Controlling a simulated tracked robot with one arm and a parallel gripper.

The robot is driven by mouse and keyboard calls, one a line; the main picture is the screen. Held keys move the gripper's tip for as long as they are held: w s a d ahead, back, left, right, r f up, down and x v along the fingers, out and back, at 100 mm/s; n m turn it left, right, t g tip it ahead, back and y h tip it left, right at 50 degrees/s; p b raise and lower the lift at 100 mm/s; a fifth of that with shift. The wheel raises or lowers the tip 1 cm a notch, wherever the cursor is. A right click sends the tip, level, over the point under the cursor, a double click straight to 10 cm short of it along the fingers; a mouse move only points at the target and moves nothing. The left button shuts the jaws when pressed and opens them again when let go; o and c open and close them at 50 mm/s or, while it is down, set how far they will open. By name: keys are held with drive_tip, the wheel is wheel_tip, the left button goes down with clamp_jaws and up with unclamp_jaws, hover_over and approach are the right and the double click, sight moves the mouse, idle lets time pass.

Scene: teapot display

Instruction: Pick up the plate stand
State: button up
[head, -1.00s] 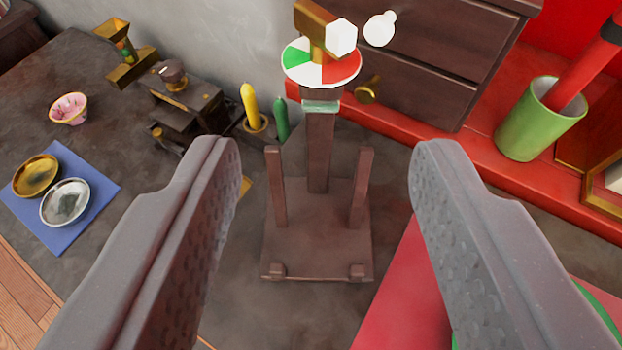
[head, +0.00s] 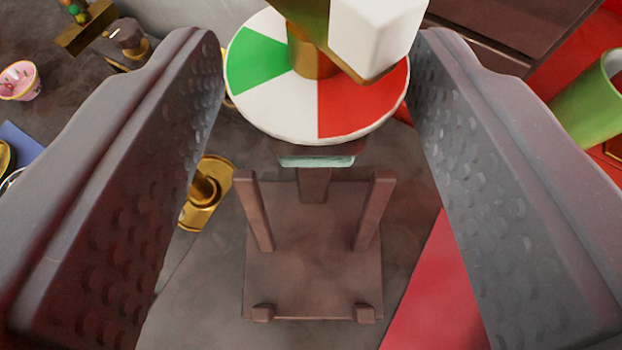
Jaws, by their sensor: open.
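The plate stand (head: 313,268) is a dark brown wooden piece in the lower middle of the head view. It has a square base, two upright front pegs, a rear post and two small stops at the front edge. A round disc in green, white and red (head: 265,60) shows above its rear post and hides the post's upper part. My gripper (head: 322,45) is open, with one grey finger on each side of the disc and stand. Nothing is gripped, and I cannot tell whether a finger touches the disc.
A white block (head: 375,35) sits over the disc. A brass object (head: 208,192) stands left of the stand, partly behind the left finger. A red mat (head: 437,300) lies at the right, and a green cup (head: 590,105) is at the right edge. A pink bowl (head: 19,80) is at far left.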

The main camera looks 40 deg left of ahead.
drive_tip(key=shift+w+a+f, duration=0.2)
drive_tip(key=shift+w, duration=0.1)
drive_tip(key=shift+c, duration=0.3)
clamp_jaws()
drive_tip(key=shift+r, duration=0.15)
